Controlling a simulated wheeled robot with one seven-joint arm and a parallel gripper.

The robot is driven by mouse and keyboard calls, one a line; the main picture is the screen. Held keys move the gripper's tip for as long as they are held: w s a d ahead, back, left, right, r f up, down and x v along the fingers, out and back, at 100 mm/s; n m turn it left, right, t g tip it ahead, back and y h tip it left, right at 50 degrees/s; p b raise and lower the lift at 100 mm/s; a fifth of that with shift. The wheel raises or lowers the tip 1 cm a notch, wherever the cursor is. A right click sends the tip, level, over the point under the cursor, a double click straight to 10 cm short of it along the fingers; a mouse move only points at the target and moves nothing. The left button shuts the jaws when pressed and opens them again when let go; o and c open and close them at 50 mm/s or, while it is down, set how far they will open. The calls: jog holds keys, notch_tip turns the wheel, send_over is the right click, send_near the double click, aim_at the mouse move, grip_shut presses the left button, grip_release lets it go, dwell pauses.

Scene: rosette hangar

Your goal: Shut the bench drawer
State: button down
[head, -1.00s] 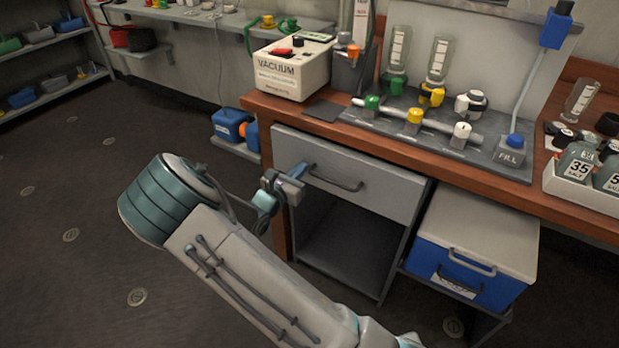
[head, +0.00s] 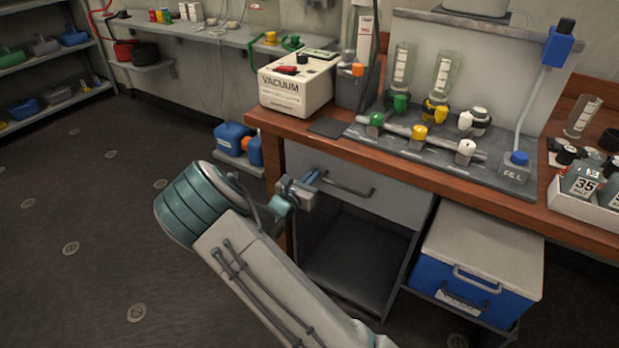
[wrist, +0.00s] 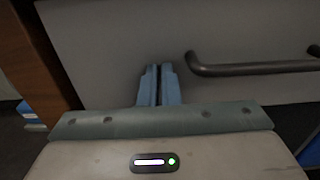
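The bench drawer (head: 378,196) has a plain grey front with a dark bar handle (head: 348,185). Its front is close under the bench top, and I cannot tell whether a small gap is left. In the wrist view the drawer front (wrist: 110,45) fills the upper picture, with the handle (wrist: 250,68) at right. My gripper (head: 312,177) is at the left part of the front, left of the handle. Its blue fingers (wrist: 159,70) are together with nothing between them. The tips are at or very near the drawer front; contact is not clear.
The wooden bench top (head: 400,168) overhangs the drawer and carries a vacuum unit (head: 297,85) and a valve panel. An open dark shelf space (head: 350,260) lies below. A blue and white cooler box (head: 475,265) stands at right. The floor at left is clear.

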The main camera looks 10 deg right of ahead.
jog(key=p+v, duration=0.2)
jog(key=v, duration=1.2)
jog(key=s+d+r+m+g+y+p, duration=0.2)
jog(key=s+d+r+m+g+p, duration=0.6)
jog(key=s+d+r+m+g, duration=0.65)
jog(key=s+a+r+m+t+y+p, duration=0.1)
jog(key=s+r+m+y+p, duration=0.2)
jog(key=r+m, duration=0.4)
jog(key=s+a+r+m+t+y+p, duration=0.1)
jog(key=s+r+m+t+y+p, duration=0.1)
jog(key=s+r+m+y+p, duration=0.2)
jog(key=s+r+m+y, duration=0.2)
jog(key=s+r, duration=0.2)
jog(key=r, duration=0.1)
jog(key=shift+s+r+m+y, duration=0.3)
jog(key=shift+s+r+m, duration=0.05)
jog(key=shift+r, duration=0.05)
jog(key=shift+t, duration=0.25)
